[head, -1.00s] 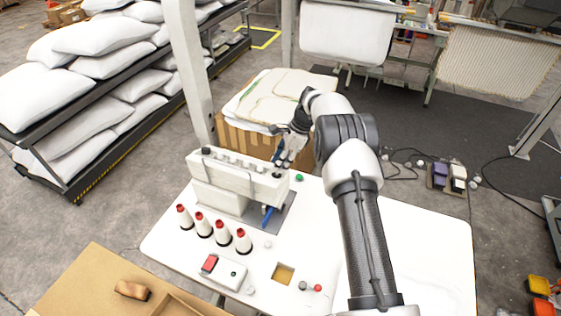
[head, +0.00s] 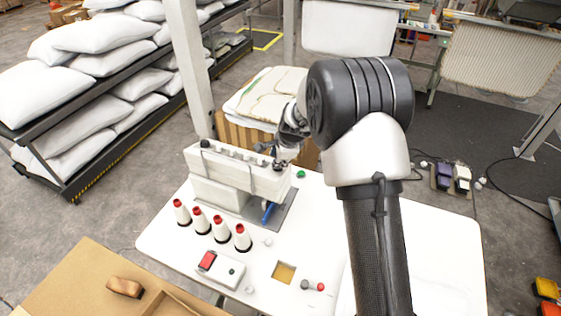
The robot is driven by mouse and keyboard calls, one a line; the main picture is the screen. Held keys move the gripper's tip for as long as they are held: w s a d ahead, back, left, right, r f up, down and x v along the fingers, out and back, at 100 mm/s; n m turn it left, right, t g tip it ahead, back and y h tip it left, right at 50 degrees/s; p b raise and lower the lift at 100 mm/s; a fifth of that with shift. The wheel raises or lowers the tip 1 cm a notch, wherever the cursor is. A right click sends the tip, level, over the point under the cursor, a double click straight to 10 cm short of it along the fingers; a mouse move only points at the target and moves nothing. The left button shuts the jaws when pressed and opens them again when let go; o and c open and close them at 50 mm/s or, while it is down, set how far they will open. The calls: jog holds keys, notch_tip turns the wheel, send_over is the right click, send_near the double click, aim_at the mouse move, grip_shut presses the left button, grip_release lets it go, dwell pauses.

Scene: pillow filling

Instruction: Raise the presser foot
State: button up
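The white sewing machine (head: 235,179) stands on the white table (head: 185,245), on a grey plate. A blue lever (head: 268,212) shows below the right end of the machine head; whether it belongs to the presser foot I cannot tell. The presser foot itself cannot be made out. My gripper (head: 281,162) is at the right end of the machine head, on its far side. It is small and partly covered by my arm, so I cannot tell whether its fingers are open, shut or touching the machine.
Several thread cones (head: 200,220) stand in front of the machine. A shelf of white pillows (head: 95,90) is at left.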

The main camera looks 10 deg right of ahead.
jog(key=shift+s+a+f+t, duration=0.1)
jog(key=shift+s+a+t, duration=0.2)
jog(key=shift+s, duration=0.1)
jog(key=t+h+p, duration=0.1)
jog(key=p, duration=0.2)
jog(key=shift+s+a, duration=0.1)
jog(key=shift+s, duration=0.2)
jog(key=shift+a+f+n+t+p, duration=0.1)
jog(key=shift+n+t+p, duration=0.2)
jog(key=shift+t+p, duration=0.1)
jog(key=shift+s+f+t+h, duration=0.1)
jog(key=shift+s+t+h, duration=0.1)
jog(key=shift+t+h, duration=0.15)
jog(key=shift+f, duration=0.1)
jog(key=o, duration=1)
jog(key=shift+s, duration=0.1)
jog(key=shift+o, duration=0.7)
jog(key=shift+a+r, duration=0.1)
jog(key=shift+r, duration=0.2)
jog(key=shift+o, duration=0.2)
jog(key=v, duration=1.1)
jog(key=shift+s+r, duration=0.25)
jog(key=shift+r, duration=0.1)
jog(key=shift+w, duration=0.15)
